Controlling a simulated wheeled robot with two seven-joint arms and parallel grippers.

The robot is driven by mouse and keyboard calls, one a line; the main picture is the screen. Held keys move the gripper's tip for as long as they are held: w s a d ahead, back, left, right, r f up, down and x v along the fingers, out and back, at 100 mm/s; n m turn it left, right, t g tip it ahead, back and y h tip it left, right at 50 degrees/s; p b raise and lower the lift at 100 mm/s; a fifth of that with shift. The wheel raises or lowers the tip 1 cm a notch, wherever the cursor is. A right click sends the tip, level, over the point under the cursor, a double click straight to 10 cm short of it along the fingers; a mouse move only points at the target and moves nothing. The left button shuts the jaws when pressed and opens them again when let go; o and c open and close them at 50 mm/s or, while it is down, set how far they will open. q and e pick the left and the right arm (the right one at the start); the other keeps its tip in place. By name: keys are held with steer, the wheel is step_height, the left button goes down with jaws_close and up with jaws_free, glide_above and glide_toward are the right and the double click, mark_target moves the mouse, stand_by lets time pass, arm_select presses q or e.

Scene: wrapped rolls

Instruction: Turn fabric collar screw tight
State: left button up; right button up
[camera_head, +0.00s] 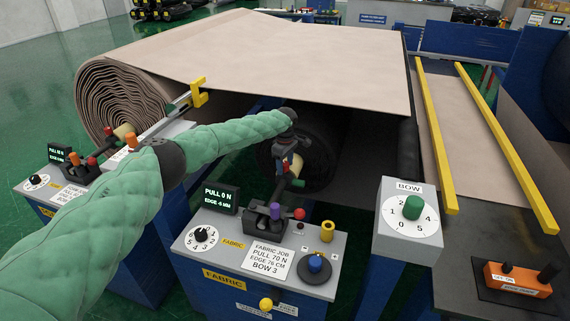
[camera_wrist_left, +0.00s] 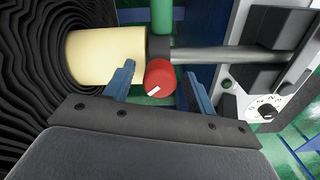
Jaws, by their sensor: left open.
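The red collar screw (camera_wrist_left: 159,77) has a white mark on its face and sits beside a dark collar (camera_wrist_left: 158,47) on a steel shaft (camera_wrist_left: 215,54). My left gripper (camera_wrist_left: 160,90) is open, with one blue finger on each side of the screw. A gap shows at the right finger; I cannot tell whether the left finger touches. In the head view my left gripper (camera_head: 288,163) points down in front of the dark roll (camera_head: 325,145) and mostly hides the screw. My right gripper is out of view.
A cream core end (camera_wrist_left: 105,54) sticks out of the dark roll beside the left finger. A box with a green dial (camera_head: 412,207) stands right.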

arm_select(q)
steer(key=c, duration=1)
